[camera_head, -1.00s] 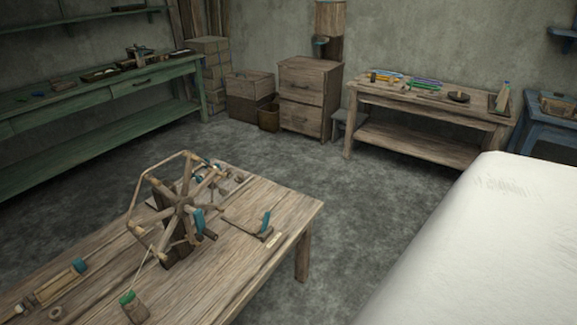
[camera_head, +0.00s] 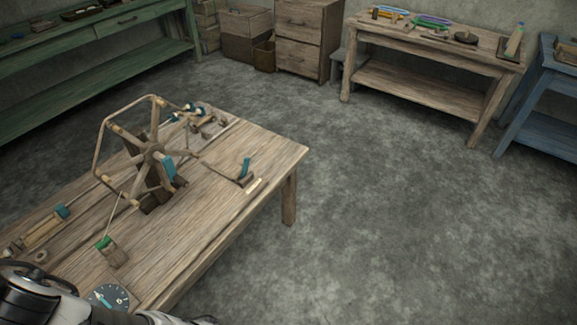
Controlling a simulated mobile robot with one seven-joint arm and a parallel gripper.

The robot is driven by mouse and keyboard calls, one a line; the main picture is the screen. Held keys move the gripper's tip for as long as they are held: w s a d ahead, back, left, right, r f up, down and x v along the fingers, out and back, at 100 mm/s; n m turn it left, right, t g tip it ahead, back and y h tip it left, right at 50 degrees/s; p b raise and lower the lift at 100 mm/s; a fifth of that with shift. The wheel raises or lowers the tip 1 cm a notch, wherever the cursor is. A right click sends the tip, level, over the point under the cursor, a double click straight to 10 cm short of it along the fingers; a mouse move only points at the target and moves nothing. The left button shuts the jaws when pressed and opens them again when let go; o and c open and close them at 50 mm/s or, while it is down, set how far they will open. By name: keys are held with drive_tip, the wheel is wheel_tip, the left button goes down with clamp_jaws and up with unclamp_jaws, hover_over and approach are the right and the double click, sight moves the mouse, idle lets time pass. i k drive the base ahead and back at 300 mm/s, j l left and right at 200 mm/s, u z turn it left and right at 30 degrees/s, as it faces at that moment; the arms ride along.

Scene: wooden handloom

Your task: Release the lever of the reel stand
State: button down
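The reel stand (camera_head: 150,188) stands on the wooden table, with a dark wooden post and a six-sided wooden reel (camera_head: 152,153) on it. A teal lever-like piece (camera_head: 170,169) sticks up on the right of the post, near the hub. Another upright teal piece (camera_head: 246,167) stands on a small wooden base further right; I cannot tell for sure which one is the stand's lever. Dark and white parts of my arm show at the bottom left edge, well in front of the reel stand. My gripper's fingers are not in view.
The wooden table (camera_head: 225,205) also holds a green-topped block (camera_head: 112,252), a round dial (camera_head: 108,298) and a teal-ended wooden tool (camera_head: 42,228). The grey floor to its right is clear. A wooden bench (camera_head: 425,95) and drawers (camera_head: 308,40) stand behind.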

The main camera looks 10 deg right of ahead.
sight(246, 162)
drive_tip(key=i+l+z, duration=0.25)
drive_tip(key=i+l, duration=0.4)
drive_tip(key=i, duration=0.1)
